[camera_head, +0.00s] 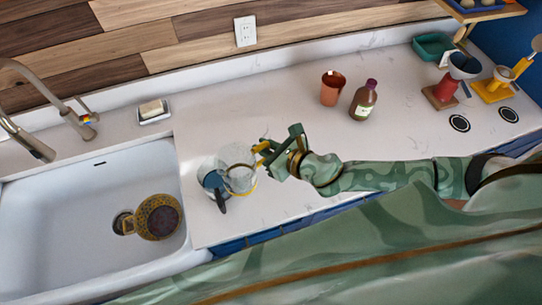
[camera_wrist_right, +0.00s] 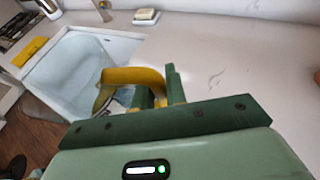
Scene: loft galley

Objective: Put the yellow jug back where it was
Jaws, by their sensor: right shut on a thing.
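The yellow jug (camera_head: 237,160) has a clear body with a yellow handle and yellow trim near its base. It is at the left end of the white counter, close to the sink. My right gripper (camera_head: 266,152) is shut on its handle, from the right. The handle (camera_wrist_right: 130,75) also shows between the fingers (camera_wrist_right: 156,94) in the right wrist view. I cannot tell whether the jug touches the counter. A blue mug-like thing (camera_head: 212,181) with a dark handle is right beside it, partly overlapped by the jug. My left gripper is not in view.
A white sink (camera_head: 60,240) with a patterned round pan-like thing (camera_head: 160,217) is at left. A soap dish (camera_head: 154,117), terracotta cup (camera_head: 332,90) and brown bottle (camera_head: 363,102) stand farther back. Coffee stands (camera_head: 440,95) are at far right. The counter's middle is clear.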

